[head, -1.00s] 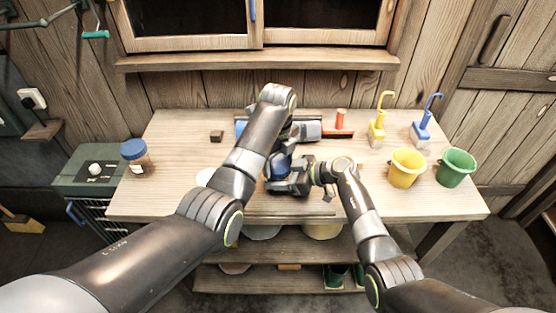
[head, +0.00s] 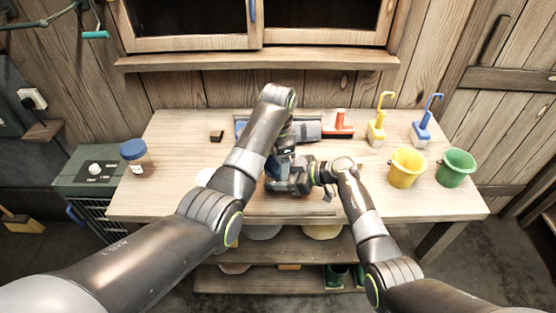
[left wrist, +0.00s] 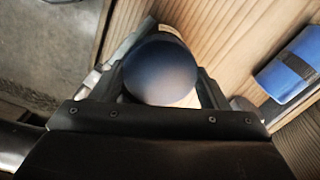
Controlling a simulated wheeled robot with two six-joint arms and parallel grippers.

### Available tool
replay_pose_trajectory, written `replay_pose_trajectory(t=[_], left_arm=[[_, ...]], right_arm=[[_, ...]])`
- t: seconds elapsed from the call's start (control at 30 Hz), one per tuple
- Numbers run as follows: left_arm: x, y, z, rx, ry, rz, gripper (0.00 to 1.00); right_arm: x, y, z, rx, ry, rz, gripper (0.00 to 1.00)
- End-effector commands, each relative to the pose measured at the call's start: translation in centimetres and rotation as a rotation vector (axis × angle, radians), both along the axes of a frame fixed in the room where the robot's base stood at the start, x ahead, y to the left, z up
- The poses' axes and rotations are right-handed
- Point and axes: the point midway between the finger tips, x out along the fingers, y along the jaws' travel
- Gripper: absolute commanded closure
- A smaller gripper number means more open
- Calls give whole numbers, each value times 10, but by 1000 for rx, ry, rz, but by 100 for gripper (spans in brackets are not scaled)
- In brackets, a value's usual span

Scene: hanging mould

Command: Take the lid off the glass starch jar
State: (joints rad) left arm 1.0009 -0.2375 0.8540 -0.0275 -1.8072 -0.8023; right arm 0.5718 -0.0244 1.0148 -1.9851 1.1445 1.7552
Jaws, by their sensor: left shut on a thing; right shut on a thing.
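A jar with a round dark blue lid (left wrist: 160,70) is between the fingers of my left gripper (left wrist: 160,85) in the left wrist view. A little pale jar body (left wrist: 187,99) shows beside the lid. In the head view my left gripper (head: 284,152) points down over the jar near the table's middle, shut on the lid. My right gripper (head: 276,183) comes in from the right, lower, shut on the jar body. The arms hide most of the jar, and I cannot tell whether the lid is loose from it.
A yellow bucket (head: 406,169) and a green bucket (head: 456,168) stand at the right. Yellow (head: 377,130) and blue (head: 422,132) handled tools and a red tool (head: 341,124) are at the back.

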Motion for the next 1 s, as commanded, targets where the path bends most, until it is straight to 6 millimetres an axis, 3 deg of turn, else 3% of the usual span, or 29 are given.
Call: replay_pose_trajectory(t=[0.27, 0.3, 0.43, 0.73, 1.0], left_arm=[[0, -1, 0, -1, 0, 3, 59], [0, -1, 0, -1, 0, 3, 28], [0, -1, 0, -1, 1, 3, 11], [-1, -2, 4, -3, 2, 0, 10], [0, -2, 39, -4, -1, 0, 10]], right_arm=[[0, 0, 0, -1, 0, -1, 100], [0, 0, 0, -1, 0, -1, 100], [0, 0, 0, -1, 0, -1, 100], [0, 0, 0, -1, 0, -1, 100], [0, 0, -1, -1, 1, 0, 100]])
